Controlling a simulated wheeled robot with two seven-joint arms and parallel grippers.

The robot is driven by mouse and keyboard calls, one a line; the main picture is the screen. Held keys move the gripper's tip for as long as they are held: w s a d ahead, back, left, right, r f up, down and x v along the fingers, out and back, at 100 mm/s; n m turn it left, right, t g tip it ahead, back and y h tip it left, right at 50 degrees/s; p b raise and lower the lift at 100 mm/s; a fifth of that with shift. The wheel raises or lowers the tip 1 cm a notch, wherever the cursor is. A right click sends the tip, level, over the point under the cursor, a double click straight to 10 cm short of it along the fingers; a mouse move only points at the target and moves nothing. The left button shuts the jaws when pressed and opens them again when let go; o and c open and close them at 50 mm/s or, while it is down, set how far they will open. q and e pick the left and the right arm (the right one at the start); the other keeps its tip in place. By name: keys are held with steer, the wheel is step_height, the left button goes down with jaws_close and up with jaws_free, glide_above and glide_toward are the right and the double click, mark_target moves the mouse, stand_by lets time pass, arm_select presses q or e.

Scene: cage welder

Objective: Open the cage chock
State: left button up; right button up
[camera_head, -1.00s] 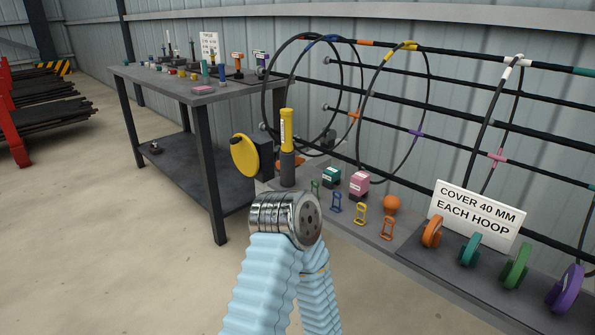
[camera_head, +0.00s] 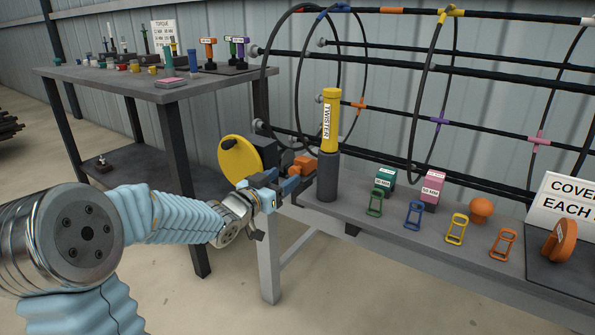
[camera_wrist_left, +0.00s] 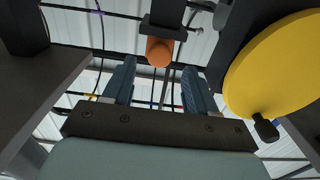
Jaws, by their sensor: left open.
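An orange block (camera_head: 301,165), which looks to be part of the cage chock, sits at the left end of the bench beside the twister's dark holder. My left gripper (camera_head: 297,184) is right in front of it, partly hiding it. In the left wrist view, an orange round end (camera_wrist_left: 159,51) under a dark block shows between and beyond the two blue fingers. The left gripper is open there (camera_wrist_left: 158,70), with nothing between its fingers. Whether a finger touches the orange part, I cannot tell. My right gripper is out of view.
A yellow twister (camera_head: 331,118) stands close right of my left gripper. A yellow disc (camera_head: 240,158) is close on its left and also in the wrist view (camera_wrist_left: 275,65). The black cage hoops (camera_head: 300,85) rise behind. A second table (camera_head: 110,80) stands at the left.

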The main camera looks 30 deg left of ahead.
mark_target(293, 172)
arm_select(q)
steer(key=w, duration=0.7)
steer(key=shift+w+d, duration=0.15)
steer(key=shift+d, duration=0.2)
jaws_close()
steer(key=s+b, duration=0.1)
steer(key=s, duration=0.3)
steer(key=shift+s+a, duration=0.1)
steer(key=shift+a, duration=0.1)
jaws_free()
